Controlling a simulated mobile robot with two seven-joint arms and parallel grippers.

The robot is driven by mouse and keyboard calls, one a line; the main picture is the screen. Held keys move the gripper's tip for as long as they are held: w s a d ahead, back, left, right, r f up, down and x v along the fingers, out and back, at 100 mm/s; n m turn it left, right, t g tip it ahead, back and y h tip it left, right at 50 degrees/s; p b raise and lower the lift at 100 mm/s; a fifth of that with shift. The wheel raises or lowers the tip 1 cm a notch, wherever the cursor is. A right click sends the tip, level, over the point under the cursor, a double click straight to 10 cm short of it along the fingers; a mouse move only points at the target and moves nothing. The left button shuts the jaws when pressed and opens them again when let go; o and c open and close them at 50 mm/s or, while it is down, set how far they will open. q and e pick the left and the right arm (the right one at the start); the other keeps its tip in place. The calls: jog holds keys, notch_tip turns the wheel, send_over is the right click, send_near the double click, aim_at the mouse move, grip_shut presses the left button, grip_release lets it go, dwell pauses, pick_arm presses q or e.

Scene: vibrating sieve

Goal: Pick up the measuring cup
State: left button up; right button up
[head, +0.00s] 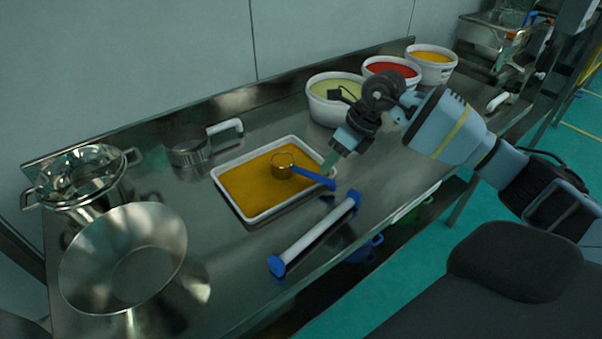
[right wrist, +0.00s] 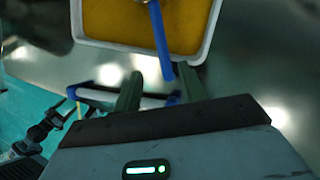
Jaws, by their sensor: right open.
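The measuring cup (head: 283,160) has a round metallic bowl and a blue handle (head: 314,178). Its bowl sits in orange-yellow powder in a white tray (head: 247,213), and its handle reaches over the tray's right rim. My right gripper (head: 331,163) is open and empty, just above and beside the handle's end. Its greenish fingers (right wrist: 160,88) stand apart. My left gripper is not in view.
A white roller with blue ends (head: 315,232) lies in front of the tray. A metal bowl (head: 122,257), stacked pans (head: 82,175) and a white-handled metal sieve (head: 188,153) stand left. Several white tubs (head: 325,108) stand behind my right gripper. The steel table's front edge is close.

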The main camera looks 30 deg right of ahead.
aim_at(323, 177)
jog(key=shift+d+x, duration=0.15)
jog(key=shift+x, duration=1.35)
jog(key=shift+d+x, duration=0.15)
jog(key=shift+x, duration=1.4)
jog(key=shift+w, duration=0.2)
jog(key=shift+s+f, duration=0.1)
jog(key=shift+f, duration=0.05)
grip_shut()
